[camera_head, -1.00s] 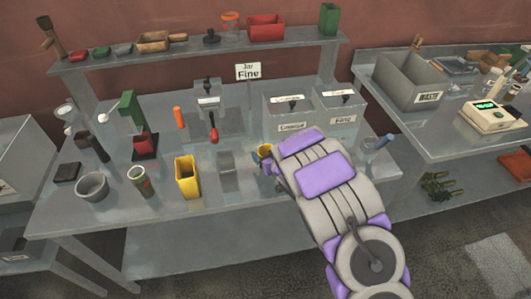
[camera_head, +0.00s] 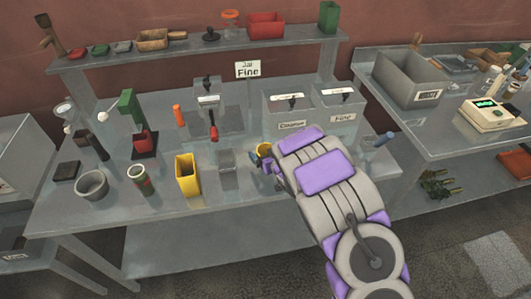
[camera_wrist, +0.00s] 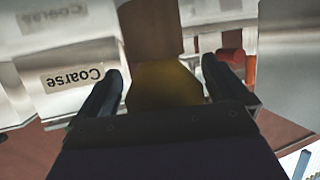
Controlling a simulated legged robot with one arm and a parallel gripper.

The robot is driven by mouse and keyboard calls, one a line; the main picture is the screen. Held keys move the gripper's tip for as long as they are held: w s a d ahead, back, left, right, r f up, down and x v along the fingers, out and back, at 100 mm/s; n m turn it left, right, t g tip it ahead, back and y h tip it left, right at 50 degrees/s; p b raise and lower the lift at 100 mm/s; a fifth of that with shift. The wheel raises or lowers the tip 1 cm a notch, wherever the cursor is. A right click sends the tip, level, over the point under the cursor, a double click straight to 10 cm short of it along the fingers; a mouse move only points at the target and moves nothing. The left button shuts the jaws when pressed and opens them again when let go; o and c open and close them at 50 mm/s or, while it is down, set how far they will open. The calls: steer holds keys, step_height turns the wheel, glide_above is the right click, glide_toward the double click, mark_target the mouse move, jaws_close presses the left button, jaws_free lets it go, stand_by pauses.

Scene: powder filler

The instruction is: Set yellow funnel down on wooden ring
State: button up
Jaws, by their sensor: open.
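The yellow funnel (camera_head: 264,150) is a small yellow shape on the main bench, just beyond my gripper (camera_head: 266,164) and left of the Coarse bin. In the wrist view the yellow funnel (camera_wrist: 165,85) is a dark yellow shape between the two black fingers of my gripper (camera_wrist: 163,75). The fingers are spread, with a gap on each side of it. I cannot tell what the funnel rests on. The wooden ring cannot be made out in either view; my arm hides part of that area.
The Coarse bin (camera_head: 287,124) and Fine bin (camera_head: 340,114) stand behind my arm. A grey block (camera_head: 227,162) and a yellow open container (camera_head: 187,176) stand to the left. A red-handled tool (camera_head: 213,130) is near.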

steer(key=p+v, duration=1.3)
steer(key=v, duration=0.4)
steer(key=shift+s+d, duration=0.1)
stand_by(0.5)
